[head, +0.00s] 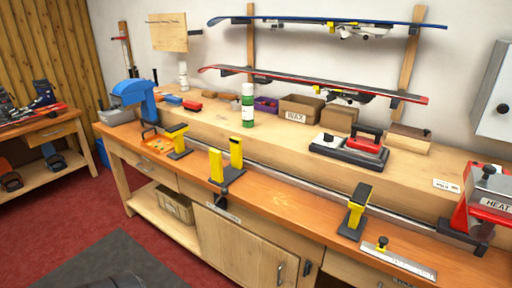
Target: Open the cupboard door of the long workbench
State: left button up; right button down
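The long workbench (285,203) runs from the left to the lower right, with an orange-brown wooden top. Its cupboard door (235,246) is a pale wooden panel at the front, near the bottom middle of the head view. The door looks shut, flush with the bench front. A metal handle (281,273) stands upright near its right edge. The picture's bottom edge cuts off the lower part of the door. Neither of my grippers shows in the head view.
Yellow-topped vises (357,208) stand along the bench's front edge. A metal ruler-like bar (400,258) lies at the right. An open shelf with a wooden crate (174,203) is left of the door.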

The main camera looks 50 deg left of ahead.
aim_at(255, 261)
jog(key=u, duration=1.5)
